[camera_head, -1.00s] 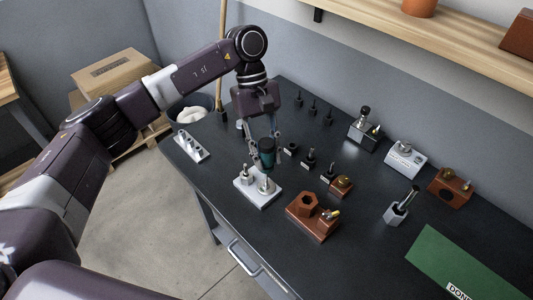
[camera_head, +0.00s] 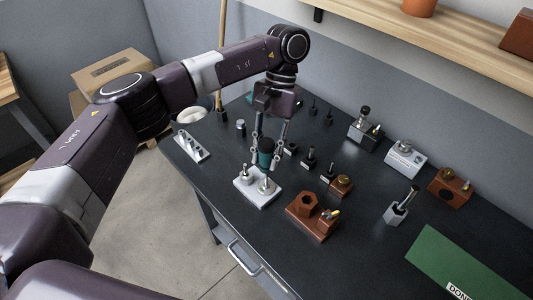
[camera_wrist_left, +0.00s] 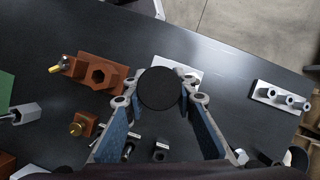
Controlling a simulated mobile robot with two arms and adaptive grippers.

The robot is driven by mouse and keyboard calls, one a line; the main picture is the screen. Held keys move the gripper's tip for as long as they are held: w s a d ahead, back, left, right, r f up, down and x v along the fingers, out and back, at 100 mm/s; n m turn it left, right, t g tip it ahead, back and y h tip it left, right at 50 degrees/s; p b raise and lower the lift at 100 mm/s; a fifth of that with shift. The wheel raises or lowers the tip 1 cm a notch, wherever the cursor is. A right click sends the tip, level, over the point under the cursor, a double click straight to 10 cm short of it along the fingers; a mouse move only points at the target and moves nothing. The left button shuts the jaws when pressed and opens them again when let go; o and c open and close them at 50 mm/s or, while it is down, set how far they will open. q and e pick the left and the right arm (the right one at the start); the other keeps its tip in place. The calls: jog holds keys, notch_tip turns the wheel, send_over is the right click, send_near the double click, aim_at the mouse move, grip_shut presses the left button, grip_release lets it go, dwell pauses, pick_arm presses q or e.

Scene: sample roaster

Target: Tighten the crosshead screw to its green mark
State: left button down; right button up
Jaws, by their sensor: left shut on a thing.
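My left gripper (camera_head: 266,146) is shut on a screwdriver with a teal and black handle (camera_head: 264,159). The handle is upright over the right side of a pale block (camera_head: 245,190), above its round metal disc (camera_head: 267,187). I cannot tell if the tip touches the screw, and the green mark is not visible. In the left wrist view the handle's round black end (camera_wrist_left: 159,88) sits between the two fingers and hides most of the pale block (camera_wrist_left: 187,75) below. A small metal post (camera_head: 245,172) stands on the block's left side. My right gripper is not in view.
A brown block with a hexagonal hole (camera_head: 311,220) stands close to the right. A silver rack (camera_head: 191,146) lies left. Several small dark tools and fixtures stand behind and right. A green mat (camera_head: 455,262) lies at the right. The black table's front middle is clear.

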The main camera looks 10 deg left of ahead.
aim_at(264, 146)
pick_arm(q)
jog(key=shift+f+n, duration=0.15)
jog(key=shift+n, duration=0.15)
jog(key=shift+r, duration=1.2)
jog(key=shift+w+r+p, duration=0.1)
jog(key=shift+r+p, duration=0.1)
jog(key=shift+p, duration=0.15)
jog(key=shift+r+p, duration=1.05)
jog(key=shift+r, duration=1.3)
jog(key=shift+a+f, duration=0.1)
